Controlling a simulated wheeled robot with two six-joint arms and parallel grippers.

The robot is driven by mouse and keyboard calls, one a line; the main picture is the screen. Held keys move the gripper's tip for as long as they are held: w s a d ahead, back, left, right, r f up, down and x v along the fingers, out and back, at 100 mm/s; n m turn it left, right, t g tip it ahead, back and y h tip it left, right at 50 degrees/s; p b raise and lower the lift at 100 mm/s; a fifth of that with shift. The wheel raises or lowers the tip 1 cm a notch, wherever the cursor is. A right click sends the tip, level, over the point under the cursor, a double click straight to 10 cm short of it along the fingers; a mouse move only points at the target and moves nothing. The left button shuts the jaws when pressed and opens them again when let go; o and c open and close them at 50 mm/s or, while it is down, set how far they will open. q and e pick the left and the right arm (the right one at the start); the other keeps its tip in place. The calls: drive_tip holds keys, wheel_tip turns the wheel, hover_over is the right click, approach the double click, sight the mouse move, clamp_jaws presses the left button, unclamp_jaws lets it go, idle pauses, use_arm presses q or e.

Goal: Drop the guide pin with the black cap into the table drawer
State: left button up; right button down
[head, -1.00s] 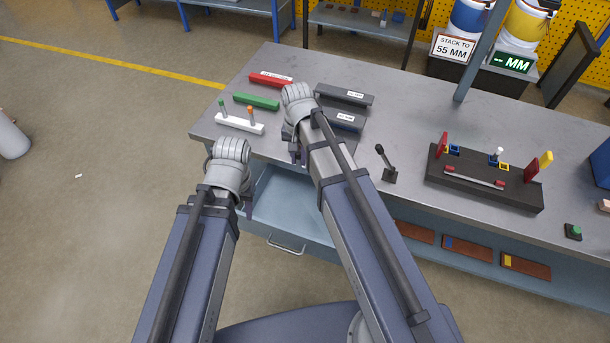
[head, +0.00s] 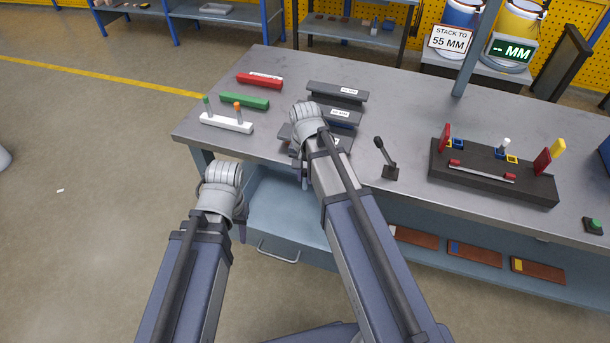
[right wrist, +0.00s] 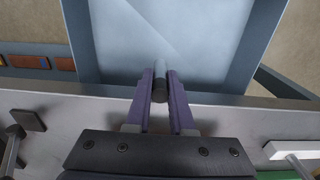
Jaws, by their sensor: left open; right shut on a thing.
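The guide pin with the black cap (right wrist: 160,90) is held between the two purple fingers of my right gripper (right wrist: 160,88) in the right wrist view, its dark cap facing the camera. The open table drawer (head: 290,205) hangs out from the front of the table. It looks empty in the right wrist view (right wrist: 170,35), where the fingers and pin show over its inner, table-side part. In the head view my right gripper (head: 302,178) is at the table's front edge, its pin hidden. My left gripper (head: 241,228), mostly hidden by its wrist, is open beside the drawer's left side.
The grey table (head: 400,110) carries a white block with two pins (head: 226,123), green and red bars, and dark labelled blocks (head: 337,92). A lever (head: 386,160) and a black fixture (head: 492,172) stand to the right. Brown trays (head: 474,253) lie on a shelf below.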

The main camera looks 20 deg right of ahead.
sight(305, 188)
wheel_tip(305, 188, down, 5)
drive_tip(key=b, duration=0.4)
drive_tip(key=shift+f+b, duration=0.1)
drive_tip(key=shift+b, duration=0.2)
drive_tip(key=c, duration=0.7)
unclamp_jaws()
wheel_tip(305, 188, up, 8)
drive_tip(key=p, duration=0.8)
